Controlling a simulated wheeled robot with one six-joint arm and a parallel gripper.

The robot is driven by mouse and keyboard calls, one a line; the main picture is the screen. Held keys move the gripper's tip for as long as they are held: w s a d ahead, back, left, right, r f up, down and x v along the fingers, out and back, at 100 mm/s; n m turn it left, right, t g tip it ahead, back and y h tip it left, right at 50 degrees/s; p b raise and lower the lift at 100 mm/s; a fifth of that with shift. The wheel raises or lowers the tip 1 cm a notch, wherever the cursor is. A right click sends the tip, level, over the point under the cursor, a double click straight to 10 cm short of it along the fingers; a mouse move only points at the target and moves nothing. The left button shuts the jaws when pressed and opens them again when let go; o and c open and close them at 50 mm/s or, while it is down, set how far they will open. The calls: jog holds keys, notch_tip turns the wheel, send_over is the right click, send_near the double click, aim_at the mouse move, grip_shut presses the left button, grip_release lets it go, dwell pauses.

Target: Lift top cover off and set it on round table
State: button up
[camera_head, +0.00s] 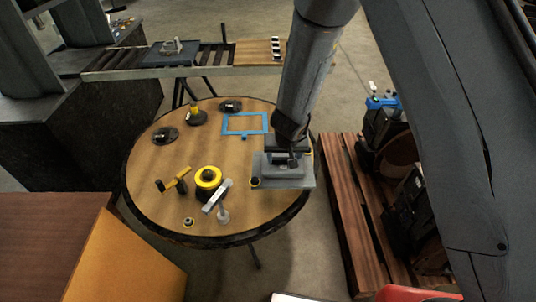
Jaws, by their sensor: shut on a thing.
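My gripper (290,150) comes down from above at the right side of the round table (145,185). It is shut on a grey, flat, boxy piece, which looks like the top cover (292,180). The cover overlaps the table's right rim in the picture, and I cannot tell whether it touches the top. A blue rectangular outline (228,132) lies on the tabletop, to the upper left of the cover. My arm and gripper hide the fingertips and part of the cover's top.
A yellow-and-black roll (208,177), a hammer (216,196), a yellow-handled tool (174,182) and several dark round parts (165,136) lie on the table. A wooden pallet (350,210) with dark machinery (385,125) stands right. A roller conveyor (205,58) runs behind.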

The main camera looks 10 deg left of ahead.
aim_at(268, 168)
jog(key=a, duration=0.1)
jog(key=s+a, duration=0.1)
jog(key=a, duration=0.3)
jog(key=shift+s+r, duration=0.3)
jog(key=shift+r, duration=0.05)
notch_tip(268, 168, down, 6)
jog(key=b, duration=0.9)
jog(key=shift+f, duration=0.25)
jog(key=shift+b, duration=0.3)
jog(key=o, duration=1.4)
jog(key=shift+s+f, duration=0.1)
jog(key=shift+c, duration=0.2)
jog(key=shift+p+v, duration=2.05)
jog(key=shift+v, duration=1.9)
